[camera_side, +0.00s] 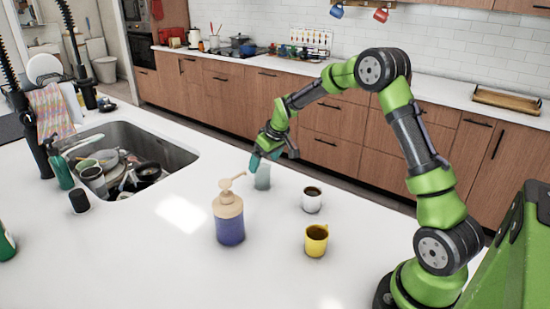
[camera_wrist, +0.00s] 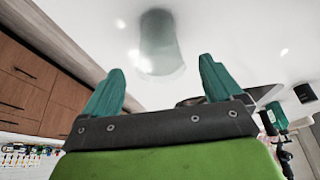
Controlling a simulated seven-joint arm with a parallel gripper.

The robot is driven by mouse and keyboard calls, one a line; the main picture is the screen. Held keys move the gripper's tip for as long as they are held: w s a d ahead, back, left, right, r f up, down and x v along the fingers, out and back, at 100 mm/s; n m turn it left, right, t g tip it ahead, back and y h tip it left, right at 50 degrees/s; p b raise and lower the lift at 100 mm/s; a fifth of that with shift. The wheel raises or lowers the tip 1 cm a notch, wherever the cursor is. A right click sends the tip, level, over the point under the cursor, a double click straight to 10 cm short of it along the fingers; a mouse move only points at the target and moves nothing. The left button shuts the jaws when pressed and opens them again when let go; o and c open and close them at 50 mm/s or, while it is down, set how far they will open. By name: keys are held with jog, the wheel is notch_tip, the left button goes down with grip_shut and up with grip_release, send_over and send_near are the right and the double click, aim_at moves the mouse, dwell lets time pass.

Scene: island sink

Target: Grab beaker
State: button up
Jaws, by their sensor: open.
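The beaker (camera_side: 262,177) is a translucent, grey-green glass vessel standing upright on the white island counter in the side view. In the wrist view the beaker (camera_wrist: 158,45) shows ahead of the space between my two teal fingers. My gripper (camera_side: 268,157) is beside the beaker's upper left in the side view, overlapping its rim in the picture. In the wrist view my gripper (camera_wrist: 160,75) is open and empty, its fingers wide apart. I cannot tell whether a finger touches the beaker.
A pump bottle (camera_side: 229,220), a white cup (camera_side: 312,200) and a yellow mug (camera_side: 316,240) stand nearby on the counter. The sink (camera_side: 165,152) with piled dishes is to the left. A black cup (camera_side: 79,201) stands by its near edge.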

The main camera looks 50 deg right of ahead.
aim_at(262, 170)
jog(key=x, duration=0.4)
jog(key=shift+s+f, duration=0.1)
jog(key=shift+f, duration=0.35)
jog(key=c, duration=1.1)
jog(key=shift+o, duration=0.2)
jog(key=shift+r, duration=0.2)
notch_tip(262, 170, up, 9)
jog(key=shift+r, duration=0.25)
